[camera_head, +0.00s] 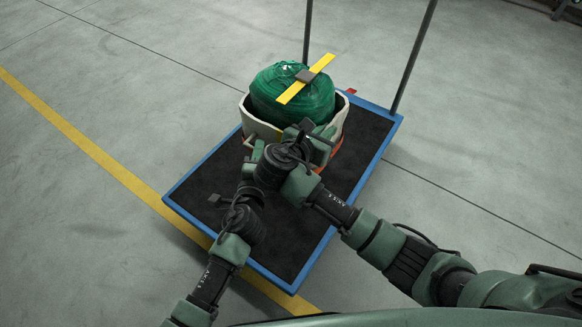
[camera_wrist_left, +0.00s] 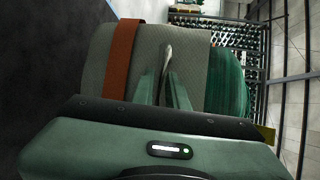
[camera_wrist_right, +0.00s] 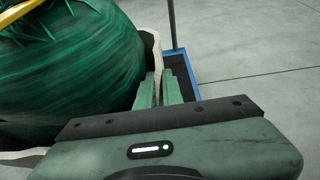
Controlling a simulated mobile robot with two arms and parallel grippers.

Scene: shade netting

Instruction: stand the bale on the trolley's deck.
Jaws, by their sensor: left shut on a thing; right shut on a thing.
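The bale (camera_head: 288,98) is green netting standing upright in a pale woven wrap with an orange band low down. It is over the far part of the trolley's black deck (camera_head: 285,240); its base is partly hidden, so I cannot tell whether it bears fully on the deck. My left gripper (camera_head: 251,147) is at the near left side, shut on a pale tab of the wrap (camera_wrist_left: 168,58). My right gripper (camera_head: 322,147) is at the near right side, shut on the wrap's pale upper edge (camera_wrist_right: 152,50). The netting also shows in the right wrist view (camera_wrist_right: 70,80).
A yellow strip (camera_head: 323,62) with a dark block lies across the bale's top. Blue edging (camera_head: 190,187) rims the deck, and dark posts (camera_head: 413,58) rise at its far end. The near deck is bare. A yellow line (camera_head: 85,142) crosses the clear floor.

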